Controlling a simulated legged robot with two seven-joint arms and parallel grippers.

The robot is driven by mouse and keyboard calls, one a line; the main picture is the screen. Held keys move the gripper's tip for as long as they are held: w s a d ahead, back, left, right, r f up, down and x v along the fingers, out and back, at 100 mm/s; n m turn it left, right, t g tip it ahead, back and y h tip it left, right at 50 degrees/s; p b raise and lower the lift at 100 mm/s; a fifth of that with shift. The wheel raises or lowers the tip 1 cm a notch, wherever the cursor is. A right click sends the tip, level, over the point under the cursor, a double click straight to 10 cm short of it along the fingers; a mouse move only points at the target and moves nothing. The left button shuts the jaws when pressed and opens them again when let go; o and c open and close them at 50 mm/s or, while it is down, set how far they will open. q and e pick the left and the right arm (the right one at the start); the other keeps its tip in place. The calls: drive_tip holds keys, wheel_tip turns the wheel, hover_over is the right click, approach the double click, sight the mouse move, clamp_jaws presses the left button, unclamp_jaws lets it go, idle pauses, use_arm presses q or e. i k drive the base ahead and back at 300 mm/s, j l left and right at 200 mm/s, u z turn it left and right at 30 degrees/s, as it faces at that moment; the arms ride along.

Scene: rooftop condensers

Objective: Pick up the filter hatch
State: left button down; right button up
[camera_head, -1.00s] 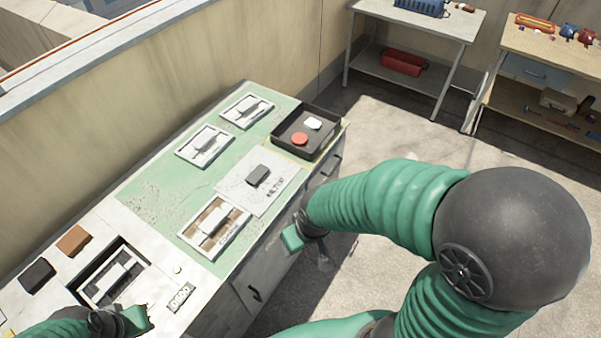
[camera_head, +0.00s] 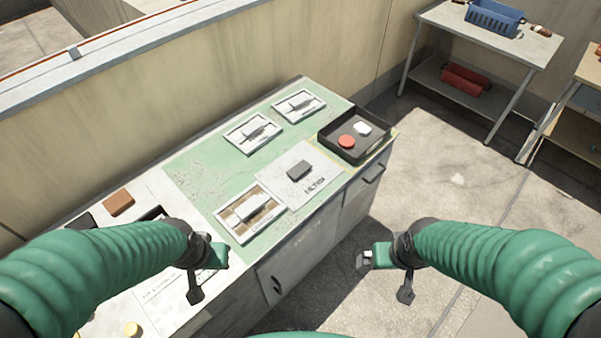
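A flat white plate with a dark grey block handle (camera_head: 299,170) lies on the green worktop; its printed label looks like "FILTER" but is hard to read. It appears to be the filter hatch. My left gripper (camera_head: 213,258) is over the bench's near left part, left of and nearer than the plate, touching none of the plates. My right gripper (camera_head: 372,258) is over the floor beyond the bench's front edge, right of and nearer than the plate. Neither gripper visibly holds anything; their finger gaps are not clear.
A tan-framed panel (camera_head: 268,226) and two white-framed panels (camera_head: 236,137) (camera_head: 283,109) surround the plate. A black tray (camera_head: 378,150) holds a red and a white piece. A brown block (camera_head: 118,203) lies left. A shelf table (camera_head: 500,42) stands at the back right.

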sight(295, 177)
drive_tip(key=i+l+u, duration=0.1)
drive_tip(key=u, duration=0.85)
drive_tip(key=l+u, duration=0.35)
drive_tip(key=l, duration=0.2)
drive_tip(key=l+u, duration=0.35)
drive_tip(key=l, duration=0.25)
drive_tip(key=l+u, duration=0.35)
drive_tip(key=l, duration=0.6)
drive_tip(key=k+l, duration=0.15)
drive_tip(key=l, duration=0.2)
